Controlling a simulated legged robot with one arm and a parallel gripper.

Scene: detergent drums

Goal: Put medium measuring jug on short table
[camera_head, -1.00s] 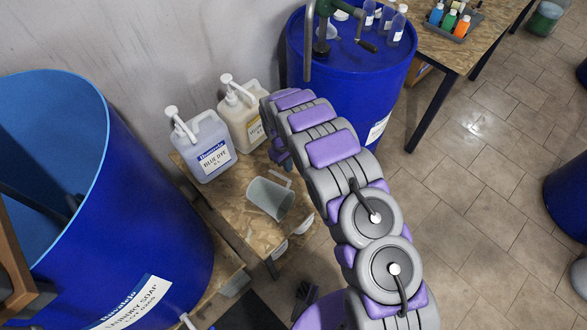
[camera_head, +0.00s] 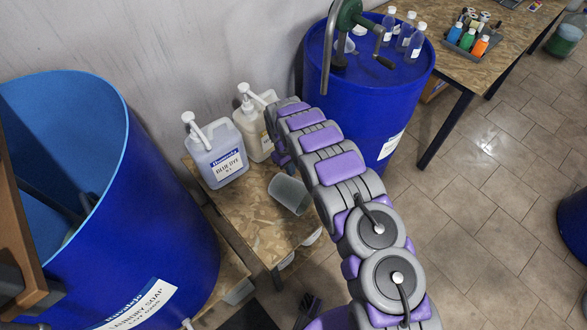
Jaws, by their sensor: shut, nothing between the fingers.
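A translucent grey measuring jug (camera_head: 289,194) rests on the low wooden table (camera_head: 245,215) between the drums. My arm partly covers its right side, and I cannot tell whether it is upright or tilted. From this one view I cannot confirm that it is the medium one. My gripper (camera_head: 282,157) is at the far end of my arm, above the table's back right part and just behind the jug. Mostly the wrist side shows; the fingertips are largely hidden by the arm. It appears shut and empty, apart from the jug.
A blue dye bottle (camera_head: 218,153) and a cream pump bottle (camera_head: 255,130) stand at the table's back. A big open blue drum (camera_head: 165,215) is at left. A closed blue drum (camera_head: 375,85) with a hand pump stands behind.

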